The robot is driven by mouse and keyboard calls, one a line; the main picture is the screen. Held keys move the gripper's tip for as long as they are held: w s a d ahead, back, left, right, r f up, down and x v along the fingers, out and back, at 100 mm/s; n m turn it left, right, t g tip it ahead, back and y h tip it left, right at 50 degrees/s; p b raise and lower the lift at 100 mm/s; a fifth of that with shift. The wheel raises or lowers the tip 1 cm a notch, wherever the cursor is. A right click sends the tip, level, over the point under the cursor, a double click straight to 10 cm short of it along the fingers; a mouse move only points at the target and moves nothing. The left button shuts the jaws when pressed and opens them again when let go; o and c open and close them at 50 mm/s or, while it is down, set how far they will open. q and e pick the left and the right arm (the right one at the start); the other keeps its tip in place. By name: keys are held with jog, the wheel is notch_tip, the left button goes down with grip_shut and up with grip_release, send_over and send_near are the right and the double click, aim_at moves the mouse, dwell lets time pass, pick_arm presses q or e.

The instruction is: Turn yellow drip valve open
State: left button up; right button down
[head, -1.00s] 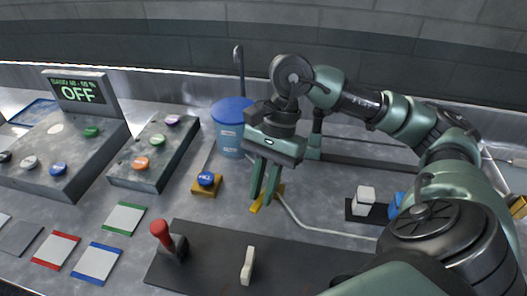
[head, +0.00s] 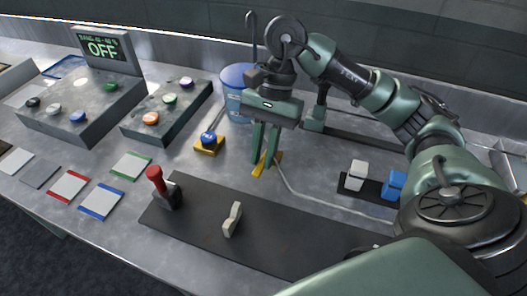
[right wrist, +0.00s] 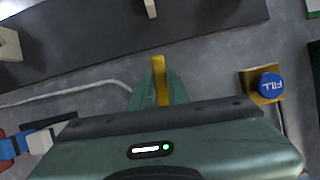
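The yellow drip valve (head: 276,158) is a small yellow piece low on the table, where a pale tube begins. My right gripper (head: 264,168) points down over it, with its green fingers close together around the yellow part. In the right wrist view, a yellow strip of the valve (right wrist: 160,80) shows between the fingertips (right wrist: 158,92), which appear to be against its sides. The fingers and gripper body hide part of the valve. My left gripper is not in view.
A blue-lidded container (head: 238,92) stands behind the gripper. A blue FILL button (head: 209,138) on a yellow base is to its left. A dark plate (head: 285,240) with a red-knobbed lever (head: 158,180) and cream handle (head: 232,218) lies in front. A display (head: 103,47) reads OFF.

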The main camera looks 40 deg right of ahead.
jog(key=c, duration=1.4)
grip_release()
jog(key=shift+d+r, duration=0.1)
jog(key=shift+o, duration=0.2)
jog(key=v, duration=0.7)
jog(key=shift+d+r, duration=0.1)
jog(key=shift+r, duration=0.25)
